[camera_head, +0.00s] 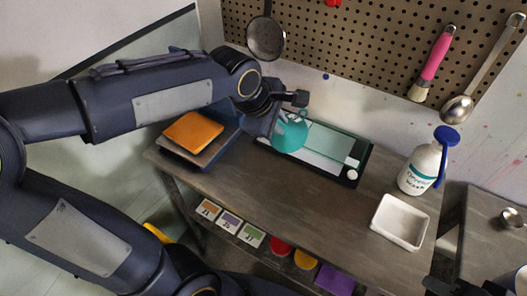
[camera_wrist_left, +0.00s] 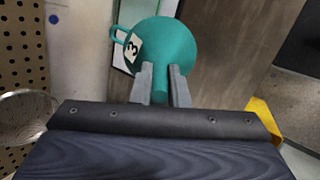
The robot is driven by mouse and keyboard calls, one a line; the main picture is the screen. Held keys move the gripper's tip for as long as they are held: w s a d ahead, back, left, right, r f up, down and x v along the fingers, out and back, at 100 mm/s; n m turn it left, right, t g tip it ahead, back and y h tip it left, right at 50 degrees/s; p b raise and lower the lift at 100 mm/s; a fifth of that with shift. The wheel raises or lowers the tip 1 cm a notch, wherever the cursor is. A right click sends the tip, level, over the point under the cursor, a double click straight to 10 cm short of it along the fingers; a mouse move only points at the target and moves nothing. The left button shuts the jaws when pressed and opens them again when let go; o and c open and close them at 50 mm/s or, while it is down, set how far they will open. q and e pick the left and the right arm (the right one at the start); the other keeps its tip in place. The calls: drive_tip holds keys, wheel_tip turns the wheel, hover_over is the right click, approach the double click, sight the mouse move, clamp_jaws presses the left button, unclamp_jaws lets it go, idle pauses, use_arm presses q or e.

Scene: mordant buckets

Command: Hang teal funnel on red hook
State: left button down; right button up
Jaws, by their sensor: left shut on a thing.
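The teal funnel (camera_head: 290,137) is held above the back of the workbench, in front of the pegboard. In the left wrist view the funnel (camera_wrist_left: 167,42) shows a white label with a "3" and a loop handle at its left. My left gripper (camera_head: 279,124) is shut on the funnel; in the left wrist view its two fingers (camera_wrist_left: 161,82) close around the narrow stem. The red hook (camera_head: 333,3) shows at the top edge of the head view, on the pegboard, mostly cut off. The funnel is apart from it and lower.
A pan (camera_head: 266,38), a pink-handled brush (camera_head: 433,62) and a ladle (camera_head: 457,108) hang on the pegboard (camera_head: 370,40). On the bench are a dark-framed tray (camera_head: 357,170), an orange block (camera_head: 194,131), a white bottle (camera_head: 417,172) and a white dish (camera_head: 391,236). The bench's middle is clear.

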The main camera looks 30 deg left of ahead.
use_arm(q)
drive_tip(key=shift+w+a+r+t+h+p, duration=0.6)
drive_tip(key=shift+w+r+t+h+p, duration=0.35)
drive_tip(key=shift+w+r+t, duration=2.2)
drive_tip(key=shift+w+a+r+t+h+p, duration=0.55)
drive_tip(key=shift+w+r+t+h+p, duration=0.5)
drive_tip(key=shift+r+t, duration=2.35)
drive_tip(key=w+r+g+b, duration=0.1)
drive_tip(key=w+g, duration=0.1)
drive_tip(key=w, duration=0.7)
drive_tip(key=shift+w+d+b, duration=0.35)
drive_tip(key=shift+b, duration=0.05)
